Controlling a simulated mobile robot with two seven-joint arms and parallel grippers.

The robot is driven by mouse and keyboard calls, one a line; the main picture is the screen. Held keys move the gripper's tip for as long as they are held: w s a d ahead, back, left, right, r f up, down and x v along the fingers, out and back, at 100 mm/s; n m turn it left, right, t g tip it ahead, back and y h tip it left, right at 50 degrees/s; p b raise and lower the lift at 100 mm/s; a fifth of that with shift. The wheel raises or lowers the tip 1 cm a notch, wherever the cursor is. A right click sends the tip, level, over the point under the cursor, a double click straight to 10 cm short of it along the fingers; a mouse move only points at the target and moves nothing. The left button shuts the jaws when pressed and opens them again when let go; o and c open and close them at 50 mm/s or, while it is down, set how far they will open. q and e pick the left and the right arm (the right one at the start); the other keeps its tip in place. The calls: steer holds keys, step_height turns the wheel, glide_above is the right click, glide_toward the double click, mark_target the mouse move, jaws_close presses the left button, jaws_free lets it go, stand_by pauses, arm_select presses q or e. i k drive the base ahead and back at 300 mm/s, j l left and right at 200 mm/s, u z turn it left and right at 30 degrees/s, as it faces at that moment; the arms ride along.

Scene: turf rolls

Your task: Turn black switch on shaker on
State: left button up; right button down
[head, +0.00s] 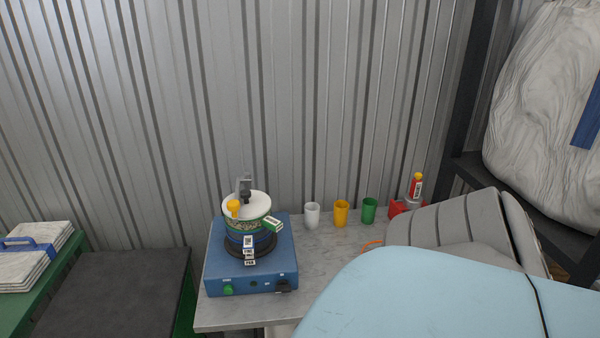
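Neither of my grippers shows in the head view.
White (312,216), yellow (340,213) and green (369,211) cups stand right of the shaker on the table (235,318). A red item (397,208) is further right. A light blue rounded surface (430,295) and a grey ribbed seat-like shape (440,225) block the lower right.

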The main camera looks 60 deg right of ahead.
mark_target(282, 286)
steer(key=z, duration=1.7)
